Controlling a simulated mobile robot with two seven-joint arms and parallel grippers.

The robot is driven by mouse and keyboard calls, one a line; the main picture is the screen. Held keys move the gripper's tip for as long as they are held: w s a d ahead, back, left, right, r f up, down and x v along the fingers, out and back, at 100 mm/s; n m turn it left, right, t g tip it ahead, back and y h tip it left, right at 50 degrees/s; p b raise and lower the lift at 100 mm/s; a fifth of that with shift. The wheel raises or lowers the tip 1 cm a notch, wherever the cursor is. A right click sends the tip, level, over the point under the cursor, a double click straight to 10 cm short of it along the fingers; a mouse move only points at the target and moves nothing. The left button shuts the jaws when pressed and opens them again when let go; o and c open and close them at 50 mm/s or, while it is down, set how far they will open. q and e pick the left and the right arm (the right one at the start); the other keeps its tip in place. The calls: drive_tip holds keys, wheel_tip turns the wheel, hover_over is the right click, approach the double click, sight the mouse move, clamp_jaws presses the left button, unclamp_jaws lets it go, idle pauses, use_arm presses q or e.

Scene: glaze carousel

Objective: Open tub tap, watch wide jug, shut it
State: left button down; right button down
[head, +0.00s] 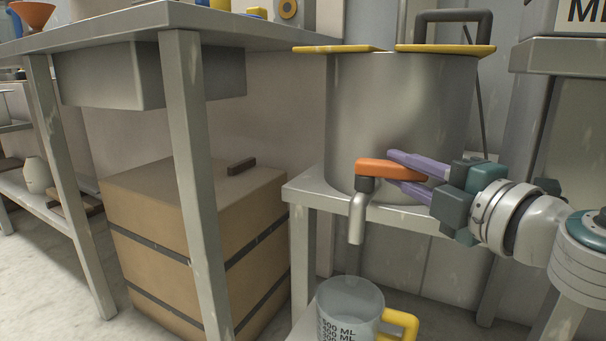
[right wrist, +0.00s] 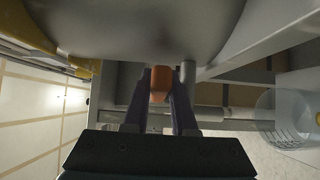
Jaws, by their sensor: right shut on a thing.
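The grey metal tub (head: 395,115) stands on a small stand, with a yellow-edged lid in two parts on top. Its tap has a grey downward spout (head: 357,218) and an orange lever (head: 390,168) lying sideways to the right. My right gripper (head: 405,176) is shut on the orange lever, which also shows between the fingers in the right wrist view (right wrist: 160,84). The wide clear jug (head: 348,305) with a yellow handle stands below the spout, cut off by the lower edge. My left gripper is out of view.
A grey workbench (head: 185,130) with a steel basin stands at left. A brown banded crate (head: 190,225) sits under it. The tub's stand (head: 300,195) has its front edge just below the tap. A grey post and shelf are at right.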

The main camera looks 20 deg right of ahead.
drive_tip(key=c, duration=0.7)
unclamp_jaws()
drive_tip(key=shift+s, duration=0.5)
drive_tip(key=shift+s+d+b, duration=0.15)
drive_tip(key=shift+s+b, duration=0.1)
drive_tip(key=shift+s, duration=2)
drive_tip(key=shift+s+d+b, duration=0.1)
drive_tip(key=shift+s+b, duration=0.1)
drive_tip(key=shift+s, duration=2.05)
